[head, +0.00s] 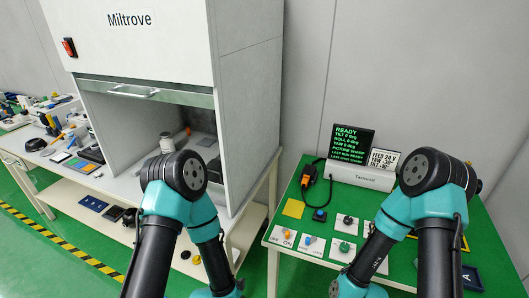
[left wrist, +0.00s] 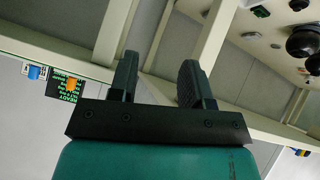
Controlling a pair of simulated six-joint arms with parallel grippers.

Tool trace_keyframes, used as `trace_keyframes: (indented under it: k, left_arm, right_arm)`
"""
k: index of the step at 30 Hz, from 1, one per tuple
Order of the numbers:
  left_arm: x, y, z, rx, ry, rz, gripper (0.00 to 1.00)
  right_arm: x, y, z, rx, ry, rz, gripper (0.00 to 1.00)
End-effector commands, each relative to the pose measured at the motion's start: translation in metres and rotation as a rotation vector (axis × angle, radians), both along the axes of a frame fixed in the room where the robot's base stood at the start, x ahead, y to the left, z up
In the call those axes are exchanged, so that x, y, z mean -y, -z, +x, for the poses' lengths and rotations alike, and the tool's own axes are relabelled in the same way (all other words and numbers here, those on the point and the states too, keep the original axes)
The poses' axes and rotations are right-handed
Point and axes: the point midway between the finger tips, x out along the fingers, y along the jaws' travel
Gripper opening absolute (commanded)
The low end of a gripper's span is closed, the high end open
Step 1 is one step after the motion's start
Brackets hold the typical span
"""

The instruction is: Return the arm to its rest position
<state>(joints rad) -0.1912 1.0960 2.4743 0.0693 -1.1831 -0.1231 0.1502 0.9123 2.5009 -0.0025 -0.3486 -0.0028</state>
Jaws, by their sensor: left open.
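My left arm (head: 175,178) rises from the bottom of the head view, bends at a black elbow joint in front of the cabinet and drops to the bottom edge. The left gripper (left wrist: 157,72) shows in the left wrist view with its two dark fingers apart and nothing between them. My right arm (head: 438,172) is bent in a similar way in front of the green bench, its teal forearm sloping down to the left. The right gripper's fingers cannot be made out in the head view.
A white hooded cabinet (head: 150,40) stands behind my left arm. The green bench (head: 293,210) at right holds a dark screen (head: 350,144), a yellow square (head: 293,208) and several knobs and buttons. A lower shelf (head: 75,205) at left bears dark items. Green floor with striped tape (head: 60,243) is clear at left.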

Motion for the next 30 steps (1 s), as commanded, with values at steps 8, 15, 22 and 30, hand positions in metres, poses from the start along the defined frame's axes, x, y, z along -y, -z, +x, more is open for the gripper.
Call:
trace_keyframes:
  k: [8,15,22,30]
  left_arm:
    - [-0.067,0.026,-0.043,-0.388,-0.074,-0.033,0.44]
    - [-0.111,0.031,-0.091,-0.682,-0.123,-0.073,0.44]
    - [-0.121,0.030,-0.108,-0.773,-0.132,-0.086,0.44]
    - [-0.121,0.031,-0.108,-0.771,-0.131,-0.085,0.44]
  right_arm:
    - [0.000,0.000,0.000,0.000,0.000,0.000,0.00]
    - [0.000,0.000,0.000,0.000,0.000,0.000,0.00]
    - [0.000,0.000,0.000,0.000,0.000,0.000,0.00]
    - [0.000,0.000,0.000,0.000,0.000,0.000,0.00]
